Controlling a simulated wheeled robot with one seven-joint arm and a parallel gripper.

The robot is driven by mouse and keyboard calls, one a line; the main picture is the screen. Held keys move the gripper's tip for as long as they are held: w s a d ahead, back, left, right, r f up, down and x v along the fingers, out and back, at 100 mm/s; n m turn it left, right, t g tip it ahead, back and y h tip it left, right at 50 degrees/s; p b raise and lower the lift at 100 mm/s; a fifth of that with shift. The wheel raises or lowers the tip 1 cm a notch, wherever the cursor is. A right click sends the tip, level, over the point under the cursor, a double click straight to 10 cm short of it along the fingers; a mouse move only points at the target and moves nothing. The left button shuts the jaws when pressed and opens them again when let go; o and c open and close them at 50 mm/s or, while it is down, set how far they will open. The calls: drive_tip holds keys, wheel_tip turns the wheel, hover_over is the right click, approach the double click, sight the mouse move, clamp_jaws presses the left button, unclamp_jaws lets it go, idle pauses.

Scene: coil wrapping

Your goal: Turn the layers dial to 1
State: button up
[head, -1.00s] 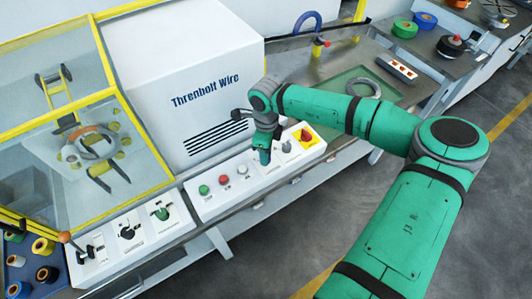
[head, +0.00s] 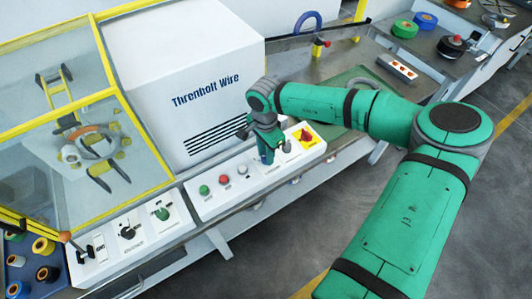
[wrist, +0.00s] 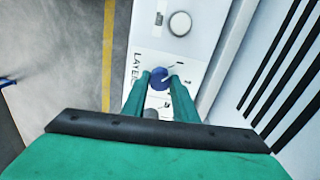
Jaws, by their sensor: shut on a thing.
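The layers dial (wrist: 158,79) is a small blue knob on a white panel, with part of the printed word LAYERS beside it in the wrist view. A pale pointer mark shows by the knob, but the setting numbers are too small to read. My gripper (wrist: 161,82) is shut on the dial, one green finger on each side. In the head view my gripper (head: 267,158) points down onto the white control panel (head: 205,209) and hides the dial.
Left of my gripper are a red button (head: 222,180), a green button (head: 204,190) and a pale button (head: 243,170). A red knob on a yellow plate (head: 306,138) is to the right. The white Threnbolt Wire cabinet (head: 180,70) stands close behind.

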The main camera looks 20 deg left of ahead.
drive_tip(key=shift+n, duration=1.1)
drive_tip(key=shift+a, duration=0.1)
drive_tip(key=o, duration=1.1)
drive_tip(key=shift+c, duration=0.2)
wheel_tip(320, 180, up, 11)
drive_tip(key=shift+w+a+f, duration=0.1)
